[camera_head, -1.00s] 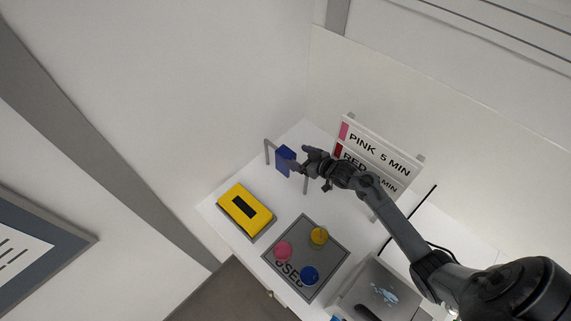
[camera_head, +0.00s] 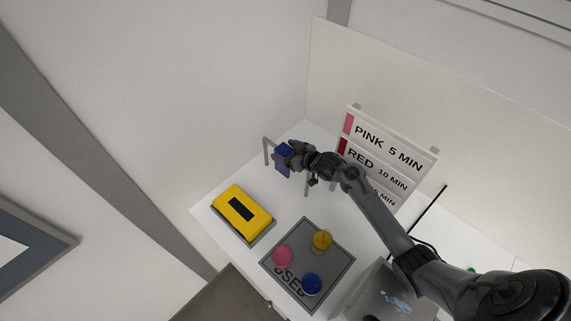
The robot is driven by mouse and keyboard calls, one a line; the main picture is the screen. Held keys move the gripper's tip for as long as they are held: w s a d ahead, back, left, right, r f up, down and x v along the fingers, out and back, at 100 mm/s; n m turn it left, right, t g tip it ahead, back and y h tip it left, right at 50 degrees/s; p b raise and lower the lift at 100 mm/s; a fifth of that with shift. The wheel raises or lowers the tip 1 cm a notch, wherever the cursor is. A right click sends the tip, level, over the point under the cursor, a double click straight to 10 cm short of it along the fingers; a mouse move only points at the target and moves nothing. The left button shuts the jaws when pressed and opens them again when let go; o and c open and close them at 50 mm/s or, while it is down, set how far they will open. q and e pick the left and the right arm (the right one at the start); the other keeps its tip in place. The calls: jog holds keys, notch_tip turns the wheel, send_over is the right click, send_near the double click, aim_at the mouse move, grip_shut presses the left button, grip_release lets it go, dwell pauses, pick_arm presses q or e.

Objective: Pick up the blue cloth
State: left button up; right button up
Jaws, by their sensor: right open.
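The blue cloth (camera_head: 282,157) hangs at a grey rail (camera_head: 266,149) at the far end of the white table. My right gripper (camera_head: 287,154) is at the cloth, its open fingers overlapping the cloth's right part in the picture. I cannot tell whether the fingers touch it. The gripper covers part of the cloth and of the rail. My left gripper is not in view.
A yellow box (camera_head: 241,213) lies left of a grey mat (camera_head: 335,275) with pink (camera_head: 282,257), yellow (camera_head: 322,240) and blue (camera_head: 312,284) jars. A sign board (camera_head: 385,155) stands behind my right arm. A grey tray (camera_head: 380,290) lies near the front.

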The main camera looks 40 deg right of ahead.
jog(key=shift+w, duration=0.15)
jog(key=c, duration=1.1)
jog(key=shift+o, duration=0.2)
